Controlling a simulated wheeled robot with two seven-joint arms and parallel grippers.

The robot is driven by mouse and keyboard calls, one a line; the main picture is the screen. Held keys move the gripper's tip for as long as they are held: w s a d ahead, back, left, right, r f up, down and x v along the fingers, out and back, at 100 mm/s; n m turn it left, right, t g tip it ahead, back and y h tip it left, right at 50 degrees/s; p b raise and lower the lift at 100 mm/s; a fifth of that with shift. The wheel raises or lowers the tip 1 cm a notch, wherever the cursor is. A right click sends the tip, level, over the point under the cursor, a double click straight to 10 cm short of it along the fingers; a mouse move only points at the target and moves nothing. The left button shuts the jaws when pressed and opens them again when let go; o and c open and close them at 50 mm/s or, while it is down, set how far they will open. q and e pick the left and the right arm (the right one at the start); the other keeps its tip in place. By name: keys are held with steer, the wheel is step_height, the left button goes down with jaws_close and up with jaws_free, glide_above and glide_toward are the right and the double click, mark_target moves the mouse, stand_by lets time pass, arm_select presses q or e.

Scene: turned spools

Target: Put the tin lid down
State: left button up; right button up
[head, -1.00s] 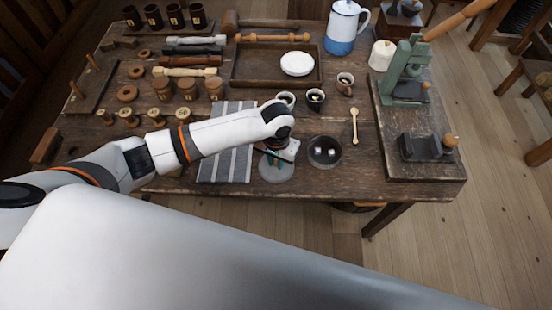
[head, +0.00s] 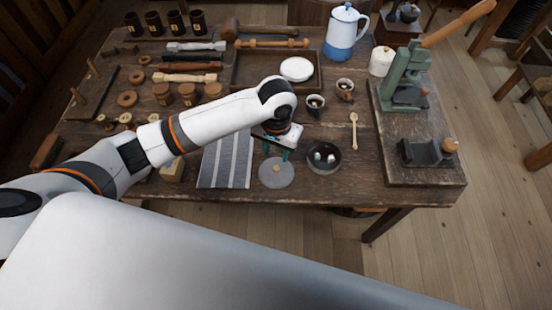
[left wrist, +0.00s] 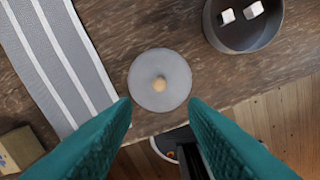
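The tin lid (head: 277,173) is a flat grey disc with a small light wooden knob. It lies flat on the table between the striped cloth and the round tin, and also shows in the left wrist view (left wrist: 148,88). My left gripper (head: 276,153) is above the lid, apart from it. In the left wrist view its two teal fingers (left wrist: 160,105) are spread wide with nothing between them. The open dark tin (head: 323,157) stands just right of the lid with white cubes inside. My right gripper is not in view.
A grey striped cloth (head: 226,158) lies left of the lid. A green press (head: 403,80) stands on a board at right. The table's front edge is close to the lid.

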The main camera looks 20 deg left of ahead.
arm_select(q)
steer(key=shift+r, duration=1.75)
